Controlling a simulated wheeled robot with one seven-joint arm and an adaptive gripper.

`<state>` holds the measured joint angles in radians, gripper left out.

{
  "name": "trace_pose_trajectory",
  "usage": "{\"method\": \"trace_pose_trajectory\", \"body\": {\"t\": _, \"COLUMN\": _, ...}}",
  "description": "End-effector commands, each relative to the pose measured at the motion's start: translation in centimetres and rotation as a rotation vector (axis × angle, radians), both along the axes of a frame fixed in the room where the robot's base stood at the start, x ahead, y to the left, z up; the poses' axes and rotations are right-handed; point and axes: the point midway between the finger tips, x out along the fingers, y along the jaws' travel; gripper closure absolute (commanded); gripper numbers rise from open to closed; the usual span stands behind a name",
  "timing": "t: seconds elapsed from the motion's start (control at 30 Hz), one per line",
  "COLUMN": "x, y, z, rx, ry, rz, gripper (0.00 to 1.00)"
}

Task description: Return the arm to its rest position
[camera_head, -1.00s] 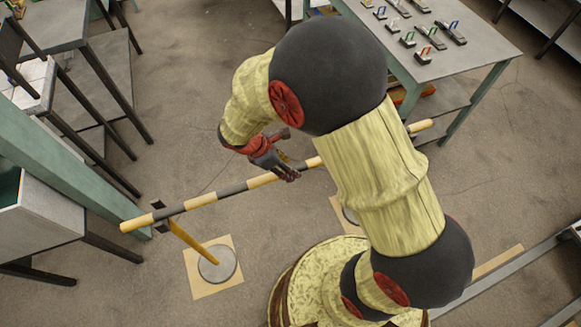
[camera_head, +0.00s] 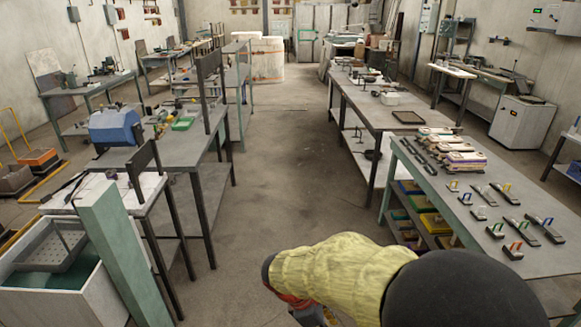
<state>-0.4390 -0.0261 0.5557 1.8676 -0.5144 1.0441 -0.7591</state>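My arm, in a pale yellow cover with a black joint, is folded at the bottom centre and right of the head view. Only the red base part of my gripper (camera_head: 308,314) shows at the bottom edge, below the end of the yellow sleeve. Its fingers are cut off by the frame, so I cannot see whether they are open or shut. No ladle is visible.
A long workbench (camera_head: 530,185) with tools stands close on the right, near my arm. A grey bench (camera_head: 180,150) and a white sink-like box (camera_head: 60,305) stand on the left. The concrete aisle (camera_head: 285,190) between them is clear.

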Motion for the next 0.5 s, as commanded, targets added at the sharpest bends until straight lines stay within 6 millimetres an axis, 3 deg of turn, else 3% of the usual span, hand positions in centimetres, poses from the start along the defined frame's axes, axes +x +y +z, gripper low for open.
{"method": "trace_pose_trajectory", "body": {"t": 0.1, "x": -0.4, "y": 0.4, "z": -0.5, "rx": 0.018, "ry": -0.040, "rz": -0.096, "gripper": 0.56}}
{"method": "trace_pose_trajectory", "body": {"t": 0.23, "x": -3.1, "y": 0.9, "z": -1.1, "rx": 0.060, "ry": -0.083, "rz": -0.282, "gripper": 0.56}}
{"method": "trace_pose_trajectory", "body": {"t": 0.5, "x": -7.1, "y": 0.7, "z": 4.0, "rx": 0.239, "ry": -0.261, "rz": -0.726, "gripper": 0.56}}
